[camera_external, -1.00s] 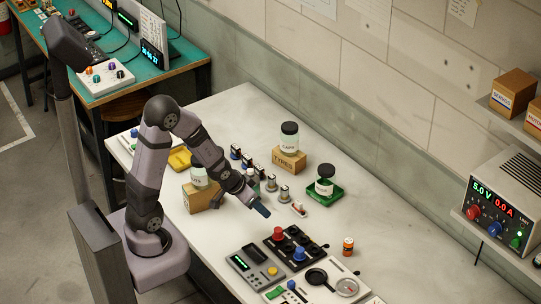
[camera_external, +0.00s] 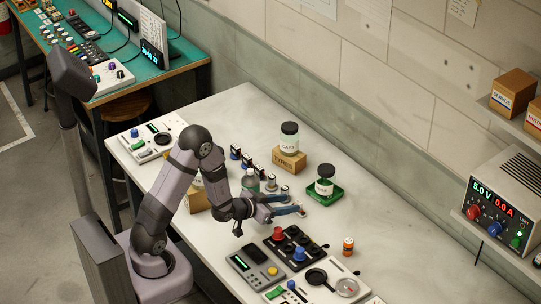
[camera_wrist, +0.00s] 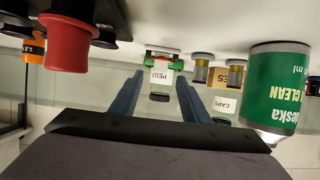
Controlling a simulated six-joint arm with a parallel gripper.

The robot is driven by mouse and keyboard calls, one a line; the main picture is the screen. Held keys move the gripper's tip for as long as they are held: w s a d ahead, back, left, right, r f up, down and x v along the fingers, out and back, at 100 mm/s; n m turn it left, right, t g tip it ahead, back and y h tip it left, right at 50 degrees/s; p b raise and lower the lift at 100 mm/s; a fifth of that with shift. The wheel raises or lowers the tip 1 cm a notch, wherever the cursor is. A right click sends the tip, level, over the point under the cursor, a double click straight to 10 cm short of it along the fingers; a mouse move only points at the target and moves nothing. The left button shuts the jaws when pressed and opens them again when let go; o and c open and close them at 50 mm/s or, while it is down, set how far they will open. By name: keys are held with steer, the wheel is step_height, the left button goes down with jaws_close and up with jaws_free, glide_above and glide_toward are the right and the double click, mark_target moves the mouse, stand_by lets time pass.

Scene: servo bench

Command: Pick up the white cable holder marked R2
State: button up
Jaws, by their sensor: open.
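A small white piece with red on it (camera_external: 301,210) lies on the bench in the external view, probably the cable holder; its marking is too small to read. My gripper (camera_external: 287,204) is low over the bench with its fingers spread and pointing right, near this piece. Its far fingertips partly overlap the piece, and contact cannot be told. In the wrist view the two blue fingers (camera_wrist: 160,80) are apart. A small white and red shape (camera_wrist: 163,53) shows beyond them, in front of the jar labelled PEGS (camera_wrist: 161,77).
A green-labelled bottle (camera_wrist: 275,85) and several small cylinders (camera_external: 271,182) stand close by. The jar in the green tray (camera_external: 338,192) is beyond the fingers. A black panel with a red knob (camera_external: 278,232) lies in front. Bench to the right (camera_external: 385,215) is clear.

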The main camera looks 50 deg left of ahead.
steer(key=shift+w+f, duration=0.3)
steer(key=shift+w, duration=0.3)
steer(key=shift+w, duration=0.1)
steer(key=shift+f+p+x, duration=0.25)
steer(key=shift+p+x, duration=0.3)
steer(key=shift+x, duration=0.7)
steer(key=shift+f+p+x, duration=0.2)
steer(key=shift+p+x, duration=0.35)
steer(key=shift+x, duration=0.65)
jaws_close()
